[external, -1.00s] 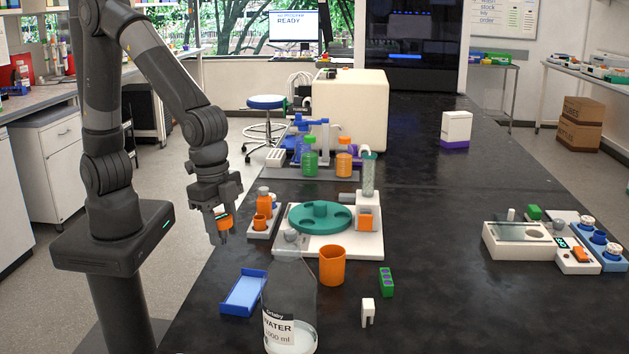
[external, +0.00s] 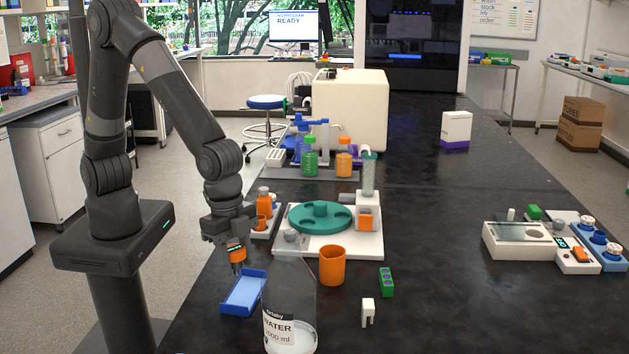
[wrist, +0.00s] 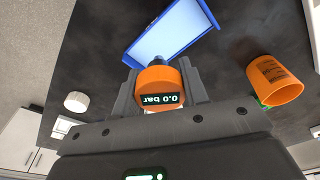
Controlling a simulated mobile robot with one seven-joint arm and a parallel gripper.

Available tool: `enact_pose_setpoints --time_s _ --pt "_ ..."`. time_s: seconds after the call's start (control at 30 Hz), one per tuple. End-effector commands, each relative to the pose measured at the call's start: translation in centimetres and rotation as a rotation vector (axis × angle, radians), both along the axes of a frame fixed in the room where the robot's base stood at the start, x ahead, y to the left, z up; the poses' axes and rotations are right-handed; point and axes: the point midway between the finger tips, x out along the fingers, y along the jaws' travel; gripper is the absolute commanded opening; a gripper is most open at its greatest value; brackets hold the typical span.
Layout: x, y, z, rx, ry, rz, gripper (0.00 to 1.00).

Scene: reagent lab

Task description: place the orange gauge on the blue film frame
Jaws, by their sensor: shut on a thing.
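The orange gauge (external: 237,254) has a dark display that reads 0.0 bar in the wrist view (wrist: 158,86). My gripper (external: 236,262) is shut on the gauge and holds it in the air, with the gauge's grey stem pointing down. The blue film frame (external: 244,293) lies on the dark bench, a shallow tray with a pale blue inside and raised blue edges. It also shows in the wrist view (wrist: 172,36), just beyond the gauge. In the external view the gauge hangs above the frame's far end.
A clear water bottle (external: 290,305) stands close right of the frame, with an orange cup (external: 332,265) beyond it. A white base with a green carousel (external: 320,217) and a rack with an orange bottle (external: 263,196) stand behind.

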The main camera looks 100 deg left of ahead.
Motion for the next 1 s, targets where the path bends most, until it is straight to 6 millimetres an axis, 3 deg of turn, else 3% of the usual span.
enact_pose_setpoints --time_s 0.27,0.5,0.87,0.9,1.0 --pt "1.2 0.7 -1.6 -0.001 0.001 0.000 0.18" --pt "1.2 0.7 -4.8 0.000 0.002 0.000 0.18" --pt "1.2 0.7 -5.1 -0.001 -0.001 0.000 0.18" --pt "1.2 0.7 -5.1 -0.001 -0.002 0.000 0.43" --pt "1.2 0.7 -5.1 -0.001 -0.001 0.000 0.51"
